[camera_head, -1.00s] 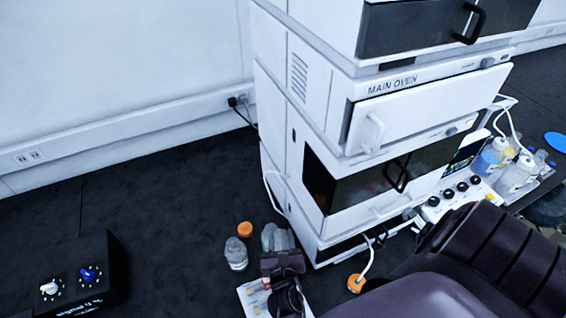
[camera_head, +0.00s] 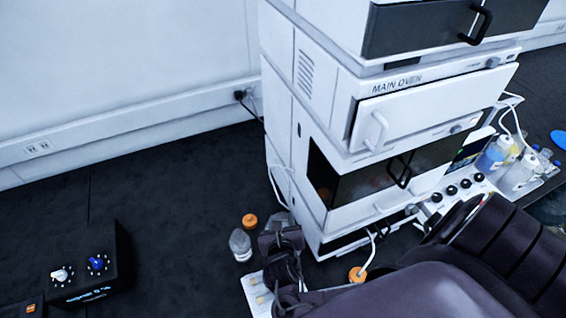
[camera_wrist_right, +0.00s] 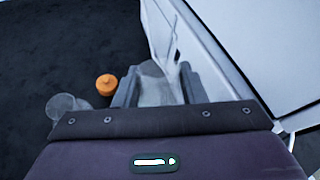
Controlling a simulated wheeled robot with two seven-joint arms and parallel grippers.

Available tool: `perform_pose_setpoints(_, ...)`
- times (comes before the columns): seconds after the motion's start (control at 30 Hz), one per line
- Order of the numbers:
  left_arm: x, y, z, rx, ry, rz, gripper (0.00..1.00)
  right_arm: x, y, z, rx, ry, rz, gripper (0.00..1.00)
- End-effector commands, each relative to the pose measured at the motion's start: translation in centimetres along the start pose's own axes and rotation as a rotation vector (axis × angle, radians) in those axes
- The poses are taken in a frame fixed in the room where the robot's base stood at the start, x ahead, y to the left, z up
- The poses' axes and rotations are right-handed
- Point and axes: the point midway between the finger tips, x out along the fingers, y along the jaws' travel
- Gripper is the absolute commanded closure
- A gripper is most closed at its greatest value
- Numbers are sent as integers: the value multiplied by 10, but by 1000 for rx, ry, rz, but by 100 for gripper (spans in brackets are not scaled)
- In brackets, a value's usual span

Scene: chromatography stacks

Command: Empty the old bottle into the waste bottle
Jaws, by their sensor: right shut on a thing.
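My right gripper (camera_head: 280,228) is beside the lower left corner of the oven stack. In the right wrist view its fingers (camera_wrist_right: 158,84) are shut on a clear, greyish bottle (camera_wrist_right: 153,91). The head view mostly hides this bottle behind the gripper. A second clear bottle (camera_head: 240,246) stands uncapped to the left of the gripper; it also shows in the wrist view (camera_wrist_right: 66,108). An orange cap (camera_head: 249,220) lies behind it. I cannot tell from labels which bottle is old or waste. My left gripper is out of view.
The oven stack (camera_head: 345,150) stands close to the right of the gripper. A white tray (camera_head: 254,291) with small vials is in front. An orange cap with tubing (camera_head: 357,275) lies by the stack. A black control box (camera_head: 85,270) is at left. Dark surface between is clear.

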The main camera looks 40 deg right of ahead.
Motion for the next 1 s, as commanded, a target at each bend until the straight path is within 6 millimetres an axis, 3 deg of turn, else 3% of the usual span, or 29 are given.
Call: perform_pose_setpoints(1.0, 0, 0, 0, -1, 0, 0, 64, 4, 2, 3, -79, 165, 1, 100)
